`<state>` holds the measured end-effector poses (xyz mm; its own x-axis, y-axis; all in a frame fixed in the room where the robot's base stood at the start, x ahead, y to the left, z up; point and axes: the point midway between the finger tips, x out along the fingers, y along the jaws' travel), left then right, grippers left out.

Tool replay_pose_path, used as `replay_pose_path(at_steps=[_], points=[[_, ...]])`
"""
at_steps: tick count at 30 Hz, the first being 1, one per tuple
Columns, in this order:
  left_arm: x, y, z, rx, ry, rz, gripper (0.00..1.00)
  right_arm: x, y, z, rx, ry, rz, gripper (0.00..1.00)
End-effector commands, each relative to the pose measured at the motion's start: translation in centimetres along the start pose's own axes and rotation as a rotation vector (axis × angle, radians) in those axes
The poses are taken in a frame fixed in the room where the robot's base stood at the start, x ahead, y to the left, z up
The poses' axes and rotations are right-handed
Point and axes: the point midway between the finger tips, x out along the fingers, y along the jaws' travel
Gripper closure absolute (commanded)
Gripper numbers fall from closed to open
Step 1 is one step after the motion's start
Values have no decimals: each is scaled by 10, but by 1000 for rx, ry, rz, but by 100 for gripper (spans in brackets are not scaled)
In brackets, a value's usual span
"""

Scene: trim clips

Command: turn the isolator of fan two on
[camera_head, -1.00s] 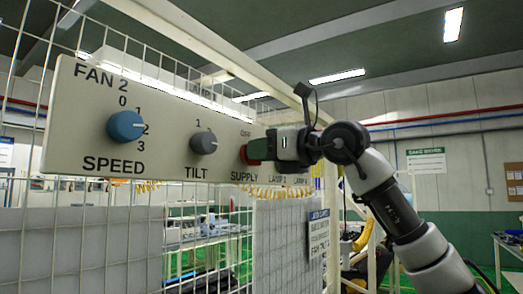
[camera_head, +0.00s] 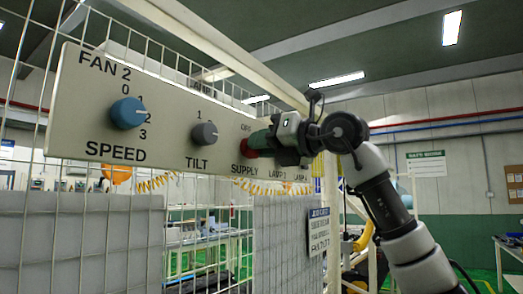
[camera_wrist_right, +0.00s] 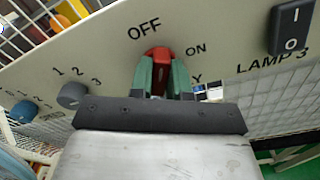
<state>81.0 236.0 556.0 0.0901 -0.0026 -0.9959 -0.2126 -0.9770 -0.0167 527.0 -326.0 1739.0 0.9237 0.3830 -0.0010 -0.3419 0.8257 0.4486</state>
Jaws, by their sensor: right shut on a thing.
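In the right wrist view, the red knob (camera_wrist_right: 158,53) shows between the two green fingers (camera_wrist_right: 160,75) of my right gripper. OFF stands just above-left of it and ON to its right. The knob's top points up in that view, between the two labels and nearer OFF. The fingers hide its lower part. My left gripper is not in view.
The panel also carries a blue speed knob (camera_head: 128,113) and a grey tilt knob (camera_head: 204,134). A black rocker switch (camera_wrist_right: 291,28) for a lamp is right of the isolator. Wire mesh (camera_head: 30,180) and yellow coiled cables (camera_head: 262,187) lie behind and below.

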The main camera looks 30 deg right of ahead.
Motion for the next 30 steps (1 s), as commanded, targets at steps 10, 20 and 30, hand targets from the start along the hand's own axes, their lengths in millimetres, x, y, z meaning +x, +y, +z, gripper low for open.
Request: replay_pose_path(at_steps=[10, 20, 30], points=[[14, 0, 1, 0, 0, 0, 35, 0, -2, -1, 329, -3, 2, 100], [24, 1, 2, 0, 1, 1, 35, -1, -4, -1, 642, -3, 2, 100], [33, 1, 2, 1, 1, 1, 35, -1, -4, -2, 923, -3, 2, 100]])
